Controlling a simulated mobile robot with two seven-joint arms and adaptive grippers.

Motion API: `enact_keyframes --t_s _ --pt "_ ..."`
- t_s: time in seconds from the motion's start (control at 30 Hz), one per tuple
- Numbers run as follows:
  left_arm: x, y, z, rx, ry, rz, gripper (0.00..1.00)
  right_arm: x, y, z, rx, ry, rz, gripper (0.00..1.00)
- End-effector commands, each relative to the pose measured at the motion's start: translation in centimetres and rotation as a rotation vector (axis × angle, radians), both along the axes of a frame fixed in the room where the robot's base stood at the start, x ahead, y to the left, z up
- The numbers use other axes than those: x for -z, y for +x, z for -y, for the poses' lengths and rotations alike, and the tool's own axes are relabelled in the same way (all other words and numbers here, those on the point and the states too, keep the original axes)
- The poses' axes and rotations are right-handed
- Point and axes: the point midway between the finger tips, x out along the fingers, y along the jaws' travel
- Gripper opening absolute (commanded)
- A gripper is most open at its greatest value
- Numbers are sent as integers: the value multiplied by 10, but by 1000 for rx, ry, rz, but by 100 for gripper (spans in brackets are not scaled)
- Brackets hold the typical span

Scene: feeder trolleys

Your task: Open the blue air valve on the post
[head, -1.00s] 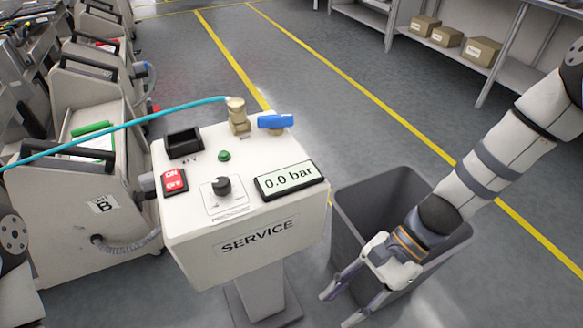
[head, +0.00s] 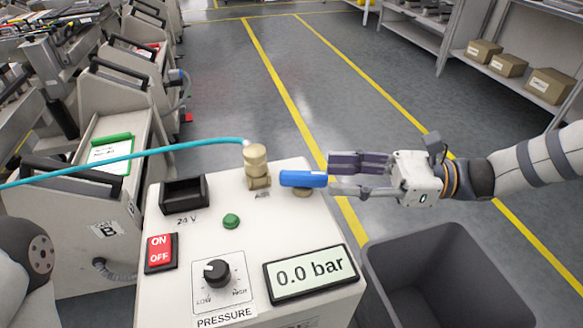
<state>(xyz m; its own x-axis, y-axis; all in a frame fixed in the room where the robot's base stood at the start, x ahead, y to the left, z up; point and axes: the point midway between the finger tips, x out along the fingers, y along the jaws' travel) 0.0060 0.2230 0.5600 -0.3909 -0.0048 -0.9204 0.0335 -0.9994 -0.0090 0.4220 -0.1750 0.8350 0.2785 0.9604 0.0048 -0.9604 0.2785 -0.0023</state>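The blue valve handle (head: 303,179) sits on a brass valve body on top of the white service post (head: 205,240). The handle lies crosswise, pointing right. A brass fitting (head: 256,165) beside it takes a light-blue hose (head: 130,157). The display (head: 309,273) reads 0.0 bar. My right gripper (head: 331,175) is open, its fingers pointing left. Its fingertips are at the handle's right end; whether they touch it I cannot tell. My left gripper is out of view.
The post also carries an ON/OFF switch (head: 160,253), a pressure knob (head: 217,272), a green button (head: 231,221) and a black 24 V socket (head: 184,194). A grey bin (head: 440,270) stands at the right. Feeder trolleys (head: 75,225) line the left.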

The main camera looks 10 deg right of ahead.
Motion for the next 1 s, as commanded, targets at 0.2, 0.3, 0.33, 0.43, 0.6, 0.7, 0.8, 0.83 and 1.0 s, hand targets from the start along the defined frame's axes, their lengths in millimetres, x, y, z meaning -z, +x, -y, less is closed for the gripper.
enact_keyframes --t_s 0.2,0.3,0.33,0.43,0.6,0.7,0.8,0.83,1.0 --pt "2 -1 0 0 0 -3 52 2 13 -51 -5 -3 -5 37" --pt "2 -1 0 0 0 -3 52 2 18 -65 -3 -5 -2 37" --pt "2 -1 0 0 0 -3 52 2 18 -67 -2 -4 -3 37" --pt "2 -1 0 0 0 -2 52 1 20 -73 -2 -4 -2 37" --pt "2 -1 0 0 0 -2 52 1 21 -74 -1 -4 -1 37" --pt "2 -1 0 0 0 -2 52 1 20 -74 -1 -4 -1 28" --pt "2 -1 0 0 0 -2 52 1 20 -73 -1 -4 -1 5" --pt "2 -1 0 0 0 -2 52 1 20 -73 -1 -4 -1 0" --pt "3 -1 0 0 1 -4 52 2 21 -73 -6 -4 -1 0"
